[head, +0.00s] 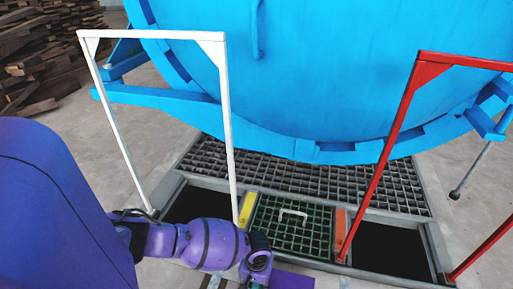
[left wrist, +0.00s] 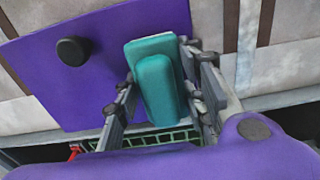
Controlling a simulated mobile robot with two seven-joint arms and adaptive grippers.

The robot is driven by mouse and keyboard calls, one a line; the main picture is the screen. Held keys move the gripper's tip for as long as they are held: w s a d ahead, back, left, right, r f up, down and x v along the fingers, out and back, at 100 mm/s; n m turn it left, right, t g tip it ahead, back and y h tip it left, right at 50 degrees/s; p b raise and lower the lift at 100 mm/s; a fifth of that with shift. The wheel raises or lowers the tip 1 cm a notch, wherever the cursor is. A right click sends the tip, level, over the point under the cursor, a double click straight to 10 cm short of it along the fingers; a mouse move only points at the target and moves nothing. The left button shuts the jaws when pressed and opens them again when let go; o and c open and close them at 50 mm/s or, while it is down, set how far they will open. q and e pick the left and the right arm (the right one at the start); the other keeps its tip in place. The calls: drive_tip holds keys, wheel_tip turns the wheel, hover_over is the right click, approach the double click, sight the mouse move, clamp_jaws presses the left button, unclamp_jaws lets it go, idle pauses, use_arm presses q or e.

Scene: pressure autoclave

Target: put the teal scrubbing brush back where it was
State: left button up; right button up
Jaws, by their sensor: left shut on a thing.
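The teal scrubbing brush (left wrist: 155,85) is between the fingers of my left gripper (left wrist: 165,100) in the left wrist view. The gripper is shut on it. Behind the brush lies a flat purple surface (left wrist: 60,95) with a dark round knob (left wrist: 71,51) on it. In the head view my left gripper (head: 256,277) is at the bottom centre, just in front of the green grate. The brush is mostly hidden there by my own wrist. A bit of the purple surface (head: 293,281) shows to the right of the gripper. My right gripper is in neither view.
A blue autoclave vessel (head: 330,70) fills the back. A white frame (head: 228,120) and a red frame (head: 383,150) stand over open dark pits. Between them lies a green grate (head: 290,232) with a handle, flanked by yellow (head: 245,211) and orange (head: 340,230) blocks. Stacked wood (head: 35,45) is far left.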

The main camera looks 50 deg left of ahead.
use_arm(q)
drive_tip(key=shift+f, duration=0.2)
drive_tip(key=o, duration=0.7)
drive_tip(key=shift+c, duration=0.2)
drive_tip(key=o, duration=0.5)
drive_tip(key=shift+f, duration=0.1)
drive_tip(key=shift+c, duration=0.2)
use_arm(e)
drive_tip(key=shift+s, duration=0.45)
